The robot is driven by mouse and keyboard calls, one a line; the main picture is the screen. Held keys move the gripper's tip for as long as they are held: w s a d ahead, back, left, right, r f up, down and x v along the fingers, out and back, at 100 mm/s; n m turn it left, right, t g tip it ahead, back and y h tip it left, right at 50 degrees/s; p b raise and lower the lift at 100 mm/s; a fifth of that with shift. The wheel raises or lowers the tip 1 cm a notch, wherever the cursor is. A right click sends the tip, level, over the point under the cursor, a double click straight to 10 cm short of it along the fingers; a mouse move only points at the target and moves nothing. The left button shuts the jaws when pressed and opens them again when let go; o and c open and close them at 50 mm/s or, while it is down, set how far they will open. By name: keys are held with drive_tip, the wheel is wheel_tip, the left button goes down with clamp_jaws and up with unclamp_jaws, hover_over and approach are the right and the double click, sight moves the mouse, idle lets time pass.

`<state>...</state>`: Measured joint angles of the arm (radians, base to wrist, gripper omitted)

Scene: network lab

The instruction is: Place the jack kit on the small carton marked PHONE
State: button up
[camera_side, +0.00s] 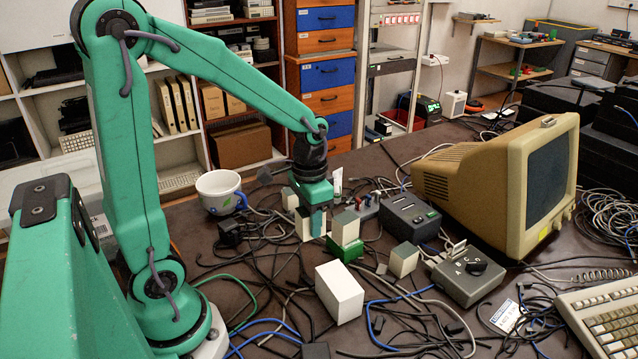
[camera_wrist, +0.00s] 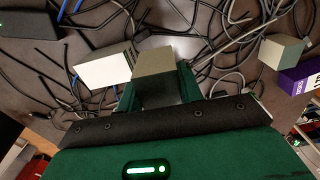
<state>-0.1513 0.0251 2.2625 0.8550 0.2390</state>
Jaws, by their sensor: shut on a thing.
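My gripper (camera_side: 316,226) points down over the cluttered table and is shut on a small box, taken to be the jack kit (camera_wrist: 155,66). In the wrist view this box has a grey-olive face and sits between the fingers (camera_wrist: 158,92). In the side view a finger partly hides the pale box (camera_side: 303,226) at the gripper. At the right of the wrist view, a purple carton (camera_wrist: 303,77) bears white lettering too small to read. A grey-green box (camera_wrist: 282,50) shows against it. I cannot tell which carton is marked PHONE.
A green carton with a grey-beige box (camera_side: 345,228) stands just right of my gripper. A larger white box (camera_side: 340,292), a small box (camera_side: 404,260) and a grey switch box (camera_side: 466,278) stand nearer. A mug (camera_side: 218,191) stands left. Cables cover much of the table.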

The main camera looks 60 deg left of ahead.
drive_tip(key=s+d+r, duration=0.3)
drive_tip(key=s+d, duration=0.1)
drive_tip(key=d, duration=0.5)
drive_tip(key=s+d+r+n, duration=0.1)
drive_tip(key=s+d+r, duration=0.2)
drive_tip(key=d, duration=0.7)
drive_tip(key=shift+s+d+r, duration=0.2)
drive_tip(key=shift+s+r, duration=0.15)
drive_tip(key=shift+r, duration=0.25)
hover_over(339, 279)
wheel_tip(339, 279, down, 7)
drive_tip(key=shift+f, duration=2)
drive_tip(key=shift+f, duration=0.15)
drive_tip(key=o, duration=1)
drive_tip(key=shift+o, duration=0.2)
